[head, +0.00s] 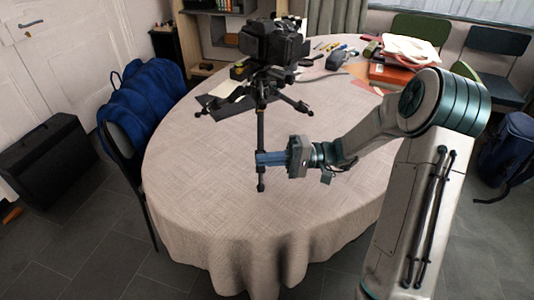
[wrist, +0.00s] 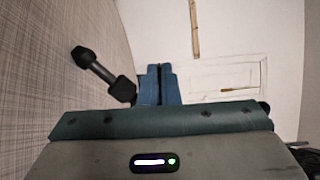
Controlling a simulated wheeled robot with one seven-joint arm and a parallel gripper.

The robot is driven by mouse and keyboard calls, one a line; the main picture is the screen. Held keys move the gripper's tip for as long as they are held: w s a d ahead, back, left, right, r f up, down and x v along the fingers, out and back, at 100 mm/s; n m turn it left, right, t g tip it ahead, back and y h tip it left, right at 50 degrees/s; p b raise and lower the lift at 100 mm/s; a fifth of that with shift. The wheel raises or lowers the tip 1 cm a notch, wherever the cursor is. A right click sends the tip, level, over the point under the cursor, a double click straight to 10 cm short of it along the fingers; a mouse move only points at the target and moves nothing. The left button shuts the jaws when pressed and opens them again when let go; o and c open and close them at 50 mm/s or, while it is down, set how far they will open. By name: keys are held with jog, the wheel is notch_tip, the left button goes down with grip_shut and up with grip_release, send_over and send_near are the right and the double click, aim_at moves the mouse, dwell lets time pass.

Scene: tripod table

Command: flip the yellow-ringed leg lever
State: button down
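The black tripod (head: 261,125) stands on the round table with a black camera (head: 272,42) on top. Its front leg points toward me. My gripper (head: 258,159) comes from the right, its blue fingers overlapping this leg near its lower end. In the wrist view the fingers (wrist: 160,84) are together, with only a thin dark line between them and nothing seen held. A dark leg part with knobbed ends (wrist: 102,72) lies just left of the fingers; contact is unclear. I cannot make out the yellow-ringed lever; it is too small or hidden.
The cloth-covered table (head: 205,180) is bare at the front and left. A dark sheet (head: 215,105) lies under the tripod. Books (head: 390,72), a dark case (head: 337,60) and pens sit at the back right. A chair with a blue bag (head: 145,92) stands left.

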jog(key=shift+w+d+r+m+t+y+p, duration=0.15)
jog(key=shift+w+r+m+y+p, duration=0.3)
jog(key=shift+m+p, duration=1.65)
jog(key=shift+w+a+r+m+t+p, duration=0.15)
jog(key=shift+r+m+p, duration=0.5)
jog(key=shift+m+p, duration=1.45)
jog(key=shift+w+d+r+m+t+y+p, duration=0.1)
jog(key=shift+w+r+m+t+y+p, duration=0.3)
jog(key=shift+m+p, duration=1.7)
jog(key=shift+r+m, duration=0.1)
jog(key=shift+m, duration=0.2)
